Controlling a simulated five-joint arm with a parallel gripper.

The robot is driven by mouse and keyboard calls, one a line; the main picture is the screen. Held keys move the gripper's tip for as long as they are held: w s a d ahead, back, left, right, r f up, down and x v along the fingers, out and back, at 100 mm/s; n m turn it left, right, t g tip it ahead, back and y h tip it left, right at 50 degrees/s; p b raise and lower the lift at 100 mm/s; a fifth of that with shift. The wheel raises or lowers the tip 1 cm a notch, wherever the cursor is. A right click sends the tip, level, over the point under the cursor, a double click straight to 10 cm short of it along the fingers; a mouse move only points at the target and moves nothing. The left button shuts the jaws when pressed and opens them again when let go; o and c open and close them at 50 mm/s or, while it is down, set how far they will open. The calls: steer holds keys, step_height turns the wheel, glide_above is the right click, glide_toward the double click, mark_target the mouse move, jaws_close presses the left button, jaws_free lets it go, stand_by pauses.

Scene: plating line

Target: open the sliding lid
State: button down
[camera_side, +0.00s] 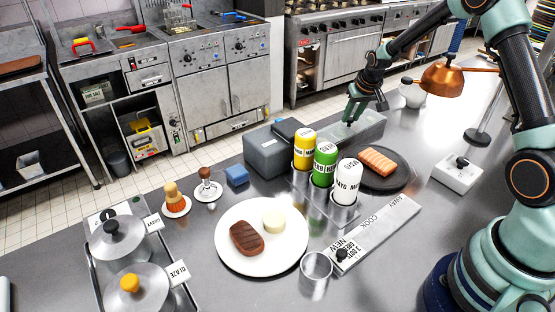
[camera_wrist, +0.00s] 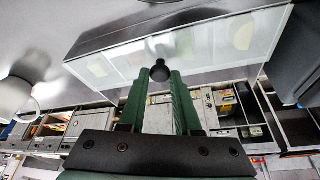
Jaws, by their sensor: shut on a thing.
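A long, low container with a translucent, glassy lid (camera_side: 368,131) stands at the back of the counter, behind the bottles. In the wrist view the lid (camera_wrist: 110,65) fills the upper middle, with pale shapes showing dimly through it. A small black knob (camera_wrist: 160,70) is on the lid. My gripper (camera_wrist: 160,82) has its green fingers on either side of this knob, shut on it. In the side view my gripper (camera_side: 351,113) reaches down to the lid from above; the knob is small there. I cannot tell how far the lid is slid.
A grey box (camera_side: 268,158) stands left of the container. Yellow, green and white bottles (camera_side: 325,165) stand in a rack in front. A dark plate with salmon (camera_side: 378,161) is to the right. A copper lamp (camera_side: 442,79) hangs near my arm. A white plate (camera_side: 236,224) is in front.

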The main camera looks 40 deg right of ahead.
mark_target(340, 126)
steer(key=shift+w+a, duration=0.1)
steer(key=shift+w, duration=3.4)
steer(key=c, duration=0.6)
jaws_free()
steer(key=shift+s+r, duration=0.1)
steer(key=shift+r, duration=0.05)
steer(key=v, duration=1.2)
steer(key=shift+s, duration=0.1)
